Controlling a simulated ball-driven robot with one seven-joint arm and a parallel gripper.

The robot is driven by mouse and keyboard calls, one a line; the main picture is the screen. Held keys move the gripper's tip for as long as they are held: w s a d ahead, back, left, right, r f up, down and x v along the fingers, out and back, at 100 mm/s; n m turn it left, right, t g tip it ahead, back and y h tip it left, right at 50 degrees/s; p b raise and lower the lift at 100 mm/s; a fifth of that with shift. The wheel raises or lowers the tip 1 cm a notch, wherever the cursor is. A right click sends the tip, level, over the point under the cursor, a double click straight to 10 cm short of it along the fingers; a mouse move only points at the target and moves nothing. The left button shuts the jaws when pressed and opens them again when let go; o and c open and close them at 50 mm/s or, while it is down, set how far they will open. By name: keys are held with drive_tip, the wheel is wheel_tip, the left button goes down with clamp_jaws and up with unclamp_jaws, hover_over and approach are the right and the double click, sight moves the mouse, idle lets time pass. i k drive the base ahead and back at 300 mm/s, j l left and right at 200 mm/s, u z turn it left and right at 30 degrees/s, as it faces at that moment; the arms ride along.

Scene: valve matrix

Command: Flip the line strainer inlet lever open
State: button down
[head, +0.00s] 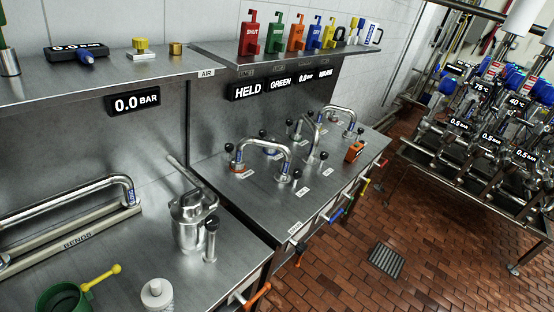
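No label I can read names the line strainer or its inlet lever. A steel vessel with a clamped lid (190,218) stands upright on the left bench; it may be the strainer, but I cannot tell. My gripper is not in view.
Bent steel pipes (264,146) with black-knobbed parts stand on the right bench (240,192). A piped valve frame (490,130) stands right; brick floor (350,288) between is mostly clear.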

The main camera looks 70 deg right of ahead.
sight(268, 285)
drive_tip(key=k+j+z, duration=0.15)
drive_tip(key=z, duration=0.2)
drive_tip(key=k+j+z, duration=0.1)
drive_tip(key=k+z, duration=0.35)
drive_tip(key=z, duration=0.2)
drive_tip(key=k+z, duration=0.15)
drive_tip(key=k, duration=0.55)
drive_tip(key=k+l+z, duration=0.15)
drive_tip(key=k, duration=0.55)
drive_tip(key=i, duration=0.55)
drive_tip(key=i+j+z, duration=0.1)
drive_tip(key=i, duration=0.45)
drive_tip(key=i+j, duration=0.15)
drive_tip(key=i, duration=0.4)
drive_tip(key=i+j+z, duration=0.1)
drive_tip(key=i, duration=0.45)
drive_tip(key=i+j, duration=0.15)
drive_tip(key=i, duration=0.4)
